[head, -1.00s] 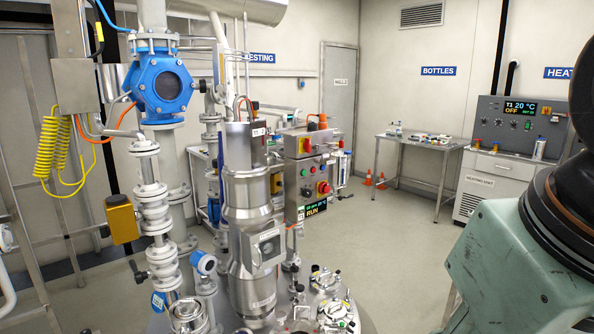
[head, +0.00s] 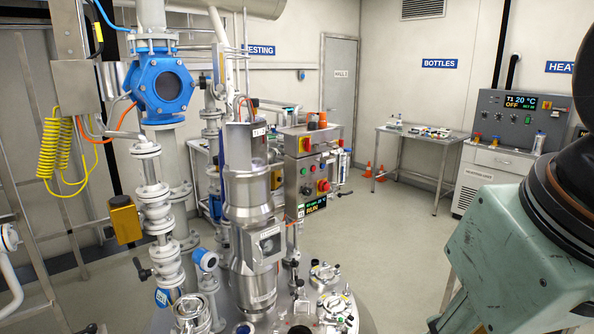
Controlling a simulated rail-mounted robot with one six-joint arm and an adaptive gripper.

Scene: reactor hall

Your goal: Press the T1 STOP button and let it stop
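A steel control box (head: 307,165) stands on the vessel at the middle of the head view. The button labels are too small to read, so I cannot tell for sure which is T1 STOP. My gripper is out of view; only part of my arm shows at the right edge, well apart from the box.
Steel pipes, a blue sight glass (head: 161,83) and a yellow box (head: 125,219) crowd the left. A heating unit (head: 514,122) at the back right reads T1 20 °C OFF. A side table (head: 423,141) stands by the wall. Open floor lies between.

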